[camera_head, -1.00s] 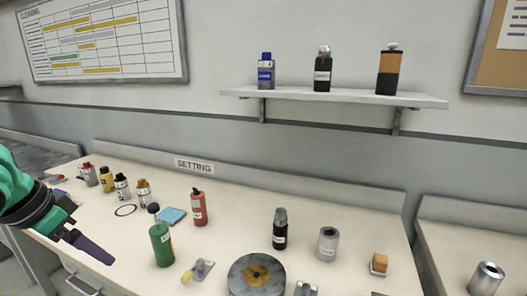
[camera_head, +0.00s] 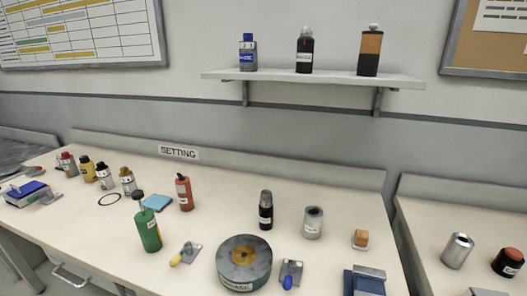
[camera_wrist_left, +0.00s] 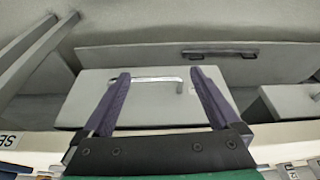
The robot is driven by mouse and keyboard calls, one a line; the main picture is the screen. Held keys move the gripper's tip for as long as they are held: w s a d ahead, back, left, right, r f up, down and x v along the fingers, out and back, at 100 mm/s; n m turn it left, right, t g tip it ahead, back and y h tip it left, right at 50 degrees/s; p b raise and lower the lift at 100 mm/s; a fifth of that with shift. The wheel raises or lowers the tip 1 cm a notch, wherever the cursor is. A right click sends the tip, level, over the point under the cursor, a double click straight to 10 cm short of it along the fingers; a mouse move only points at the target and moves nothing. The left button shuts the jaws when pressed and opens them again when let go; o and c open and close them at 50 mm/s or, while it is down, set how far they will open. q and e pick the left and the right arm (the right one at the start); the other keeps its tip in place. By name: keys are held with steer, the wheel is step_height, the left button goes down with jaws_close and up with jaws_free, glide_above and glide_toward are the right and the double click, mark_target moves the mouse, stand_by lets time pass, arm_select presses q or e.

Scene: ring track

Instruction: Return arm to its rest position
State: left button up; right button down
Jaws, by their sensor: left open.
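My left gripper (camera_wrist_left: 161,100) shows in the left wrist view with its two dark fingers spread apart and nothing between them. Behind the fingers is a grey drawer front with a metal handle (camera_wrist_left: 158,79); I cannot tell how far the fingers are from it. In the head view no arm or gripper of mine is visible. My right gripper is not in view.
The workbench (camera_head: 95,229) holds a green bottle (camera_head: 148,231), a red bottle (camera_head: 184,192), a round grey disc (camera_head: 243,262) and several other containers. A wall shelf (camera_head: 310,80) carries three bottles. A second bench stands at right.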

arm_select(q)
steer(key=s+d+f, duration=0.2)
steer(key=s, duration=0.2)
step_height(320, 180, down, 21)
steer(key=s+g+p, duration=0.1)
steer(key=s+p, duration=0.1)
steer(key=s+a+f+p, duration=0.1)
steer(key=s+f, duration=0.5)
steer(key=s, duration=0.2)
steer(key=s+a+f+g, duration=0.1)
steer(key=s+a+f, duration=0.1)
steer(key=s+f, duration=0.4)
steer(key=s, duration=0.2)
steer(key=shift+s+a+f+g+y+p, duration=0.15)
steer(key=shift+s+f+g+y+p, duration=0.15)
steer(key=shift+s+y+p, duration=0.1)
